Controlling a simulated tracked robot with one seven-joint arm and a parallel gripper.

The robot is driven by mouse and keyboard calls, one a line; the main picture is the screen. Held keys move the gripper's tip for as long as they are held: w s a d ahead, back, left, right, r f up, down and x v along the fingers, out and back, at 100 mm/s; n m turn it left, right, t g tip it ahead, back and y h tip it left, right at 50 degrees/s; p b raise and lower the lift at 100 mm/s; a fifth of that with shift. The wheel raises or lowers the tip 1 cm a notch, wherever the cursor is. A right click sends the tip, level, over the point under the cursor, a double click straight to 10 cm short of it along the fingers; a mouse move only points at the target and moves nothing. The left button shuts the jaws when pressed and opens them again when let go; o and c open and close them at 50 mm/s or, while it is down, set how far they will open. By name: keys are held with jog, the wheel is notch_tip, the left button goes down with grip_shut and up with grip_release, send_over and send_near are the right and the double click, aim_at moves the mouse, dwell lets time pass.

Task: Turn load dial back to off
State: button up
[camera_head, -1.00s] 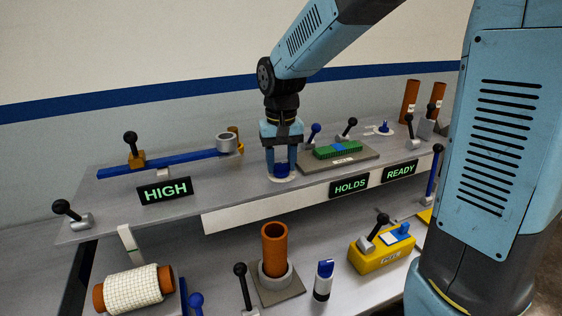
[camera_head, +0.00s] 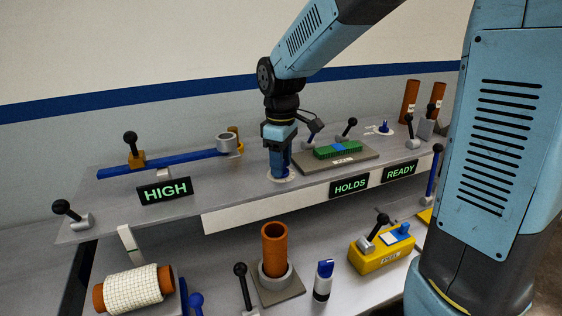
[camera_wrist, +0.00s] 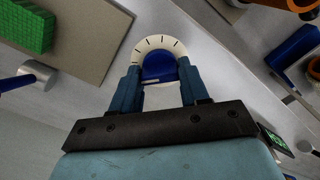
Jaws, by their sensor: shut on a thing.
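The load dial is a blue knob (camera_wrist: 158,70) on a white round scale (camera_wrist: 168,43) with dark tick marks. In the head view the scale's pale rim (camera_head: 284,177) shows on the shelf near its front edge. My gripper (camera_head: 280,168) points straight down over the dial and hides most of the knob there. In the wrist view my gripper (camera_wrist: 160,85) has its two fingers on either side of the blue knob, shut on it. A pale line runs along the knob. The scale's words cannot be read.
A green block (camera_head: 337,150) on a grey plate stands just right of the dial. Signs read HIGH (camera_head: 165,191), HOLDS (camera_head: 350,187) and READY (camera_head: 400,172). A blue bar (camera_head: 165,163) lies left. An orange tube (camera_head: 274,245) stands on the lower bench.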

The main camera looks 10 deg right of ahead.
jog(key=n, duration=0.4)
jog(key=shift+w+r+n, duration=0.1)
jog(key=shift+n, duration=0.2)
jog(key=n, duration=0.4)
jog(key=shift+n, duration=0.3)
jog(key=o, duration=1.1)
jog(key=shift+c, duration=0.2)
notch_tip(320, 180, up, 14)
jog(key=shift+f, duration=0.2)
